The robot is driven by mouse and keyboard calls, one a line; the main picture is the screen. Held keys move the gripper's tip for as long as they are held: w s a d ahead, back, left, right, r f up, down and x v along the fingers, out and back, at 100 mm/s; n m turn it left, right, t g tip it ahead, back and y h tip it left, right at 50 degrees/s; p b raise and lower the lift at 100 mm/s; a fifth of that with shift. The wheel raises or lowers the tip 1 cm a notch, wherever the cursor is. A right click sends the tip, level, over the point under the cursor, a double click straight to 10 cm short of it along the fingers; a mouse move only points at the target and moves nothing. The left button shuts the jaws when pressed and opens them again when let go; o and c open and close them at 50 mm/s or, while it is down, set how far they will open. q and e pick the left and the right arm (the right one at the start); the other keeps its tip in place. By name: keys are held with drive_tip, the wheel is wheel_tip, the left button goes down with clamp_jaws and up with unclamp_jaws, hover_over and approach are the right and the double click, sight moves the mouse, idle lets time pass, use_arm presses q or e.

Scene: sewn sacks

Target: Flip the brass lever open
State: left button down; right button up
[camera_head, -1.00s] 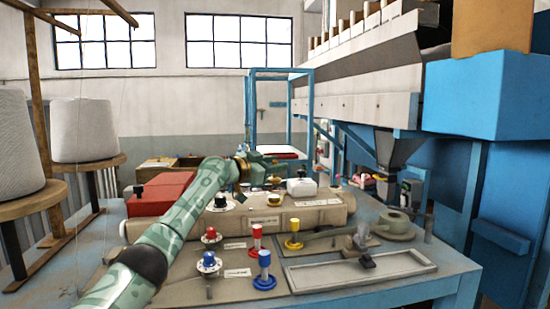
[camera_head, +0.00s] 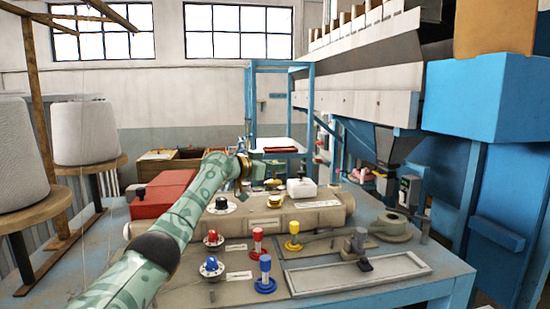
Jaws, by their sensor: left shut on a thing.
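My left arm reaches from the lower left to the far side of the bench, and its gripper (camera_head: 244,191) is small there, low over the panel behind the long beige housing (camera_head: 334,208). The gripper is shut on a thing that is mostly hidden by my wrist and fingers. It looks to be the brass lever, but its outline and angle cannot be made out. A separate brass-yellow knob (camera_head: 274,201) stands on the housing, right of the gripper and apart from it. My right gripper is not in view.
Red (camera_head: 257,242), blue (camera_head: 265,272) and yellow (camera_head: 293,236) posts stand in front.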

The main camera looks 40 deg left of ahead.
use_arm(q)
drive_tip(key=c, duration=1.4)
unclamp_jaws()
drive_tip(key=shift+o, duration=0.2)
drive_tip(key=b+v, duration=0.9)
drive_tip(key=v, duration=0.7)
drive_tip(key=shift+s, duration=0.2)
